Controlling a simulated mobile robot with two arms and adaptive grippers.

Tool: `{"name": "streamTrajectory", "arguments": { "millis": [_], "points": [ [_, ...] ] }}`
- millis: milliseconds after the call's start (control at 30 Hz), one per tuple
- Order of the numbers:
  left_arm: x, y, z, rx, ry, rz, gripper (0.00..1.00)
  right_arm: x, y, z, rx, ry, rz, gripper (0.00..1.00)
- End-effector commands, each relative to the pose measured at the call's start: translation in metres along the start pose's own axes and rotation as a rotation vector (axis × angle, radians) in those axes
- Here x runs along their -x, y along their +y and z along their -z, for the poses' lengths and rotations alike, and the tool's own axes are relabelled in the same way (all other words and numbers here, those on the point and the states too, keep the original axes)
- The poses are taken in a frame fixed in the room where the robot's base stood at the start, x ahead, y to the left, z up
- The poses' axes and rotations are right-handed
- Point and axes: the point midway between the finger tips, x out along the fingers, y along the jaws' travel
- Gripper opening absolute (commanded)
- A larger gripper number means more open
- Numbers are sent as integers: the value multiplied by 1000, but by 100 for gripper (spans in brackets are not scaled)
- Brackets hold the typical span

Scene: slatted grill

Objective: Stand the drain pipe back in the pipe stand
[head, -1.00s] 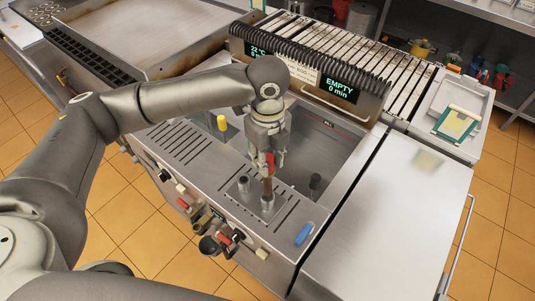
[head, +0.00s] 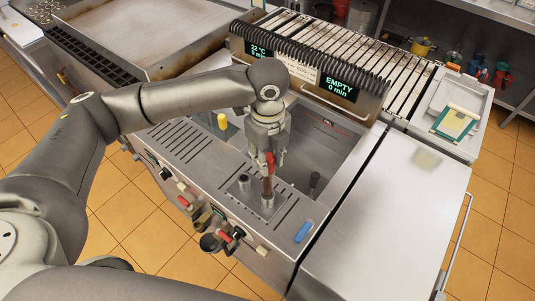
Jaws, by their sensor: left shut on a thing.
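My left gripper (head: 269,155) points down over the fryer's front deck and is shut on the drain pipe (head: 267,184). The pipe is upright, with a red part at the fingers and a brownish shaft below. Its lower end meets a short metal cylinder (head: 267,204) on the slotted deck, which looks like the pipe stand. I cannot tell how deep the pipe sits in it. The fingers hide part of the pipe's top. My right gripper is not in view.
A second short metal cylinder (head: 244,181) stands left of the pipe. The open fryer basin (head: 325,150) lies behind. A blue object (head: 303,232) lies at the deck's right. Red-handled valves (head: 225,237) stick out in front. The steel top (head: 390,220) at right is clear.

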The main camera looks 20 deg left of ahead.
Motion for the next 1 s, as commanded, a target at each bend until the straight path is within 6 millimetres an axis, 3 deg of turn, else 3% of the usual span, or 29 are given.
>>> {"name": "streamTrajectory", "arguments": {
  "millis": [1000],
  "points": [
    [0, -1, 0, 0, 0, 2, 1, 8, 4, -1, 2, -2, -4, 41]
  ]
}}
